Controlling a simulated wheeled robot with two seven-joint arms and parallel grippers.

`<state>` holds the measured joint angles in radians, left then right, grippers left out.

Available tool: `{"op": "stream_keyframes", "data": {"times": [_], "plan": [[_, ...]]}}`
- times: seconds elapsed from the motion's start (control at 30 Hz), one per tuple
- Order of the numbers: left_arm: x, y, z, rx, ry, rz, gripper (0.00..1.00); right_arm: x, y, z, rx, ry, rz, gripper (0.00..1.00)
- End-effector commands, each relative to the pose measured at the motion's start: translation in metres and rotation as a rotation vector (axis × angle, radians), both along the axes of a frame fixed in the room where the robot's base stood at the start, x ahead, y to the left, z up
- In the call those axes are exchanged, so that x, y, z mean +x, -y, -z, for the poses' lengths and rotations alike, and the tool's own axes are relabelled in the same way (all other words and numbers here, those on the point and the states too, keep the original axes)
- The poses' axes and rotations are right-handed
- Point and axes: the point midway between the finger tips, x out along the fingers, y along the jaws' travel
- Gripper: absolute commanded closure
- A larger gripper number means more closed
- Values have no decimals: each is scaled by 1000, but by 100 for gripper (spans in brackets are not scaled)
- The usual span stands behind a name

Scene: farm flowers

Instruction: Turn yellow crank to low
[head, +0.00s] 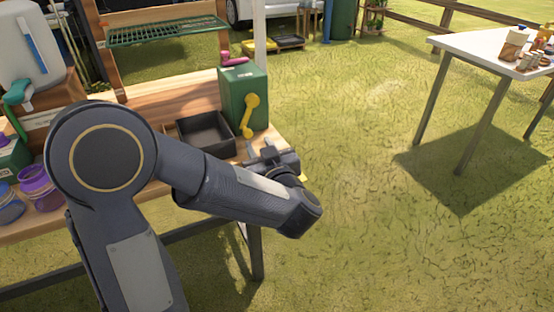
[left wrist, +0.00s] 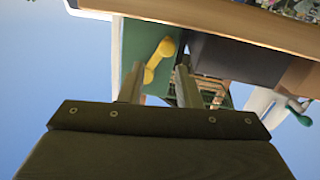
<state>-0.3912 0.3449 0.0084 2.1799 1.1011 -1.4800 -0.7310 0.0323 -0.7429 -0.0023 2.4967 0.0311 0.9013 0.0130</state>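The yellow crank (head: 249,115) is on the front of a green box (head: 235,92) on the wooden bench, with its handle slanting between an upper and a lower knob. My left gripper (head: 259,147) is just below and in front of it, fingers apart and empty. In the left wrist view, which looks upside down, the crank (left wrist: 158,60) shows beyond the gap between my two fingers (left wrist: 158,76), against the green box (left wrist: 134,45). I see no contact between fingers and crank. My right gripper is not in view.
A dark open tray (head: 205,133) sits left of the green box. A pink handle (head: 234,61) is on top of the box. Purple jars (head: 37,185) stand at the bench's left. Open grass separates the bench from a white table (head: 480,48).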

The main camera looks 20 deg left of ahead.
Motion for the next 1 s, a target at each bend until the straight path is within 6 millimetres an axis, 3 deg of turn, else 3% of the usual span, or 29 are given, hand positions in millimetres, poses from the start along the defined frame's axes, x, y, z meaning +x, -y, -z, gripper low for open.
{"op": "stream_keyframes", "data": {"times": [0.03, 0.23, 0.7, 1.0], "plan": [[-3, 1, 12, 36, -10, -41, 70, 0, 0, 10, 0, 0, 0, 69], [-9, -6, 15, 95, -25, -119, 70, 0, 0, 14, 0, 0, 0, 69], [34, -57, 14, 93, -23, -118, 70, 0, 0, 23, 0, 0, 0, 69], [39, -61, 13, 95, -23, -114, 70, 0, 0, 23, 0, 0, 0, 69]]}}
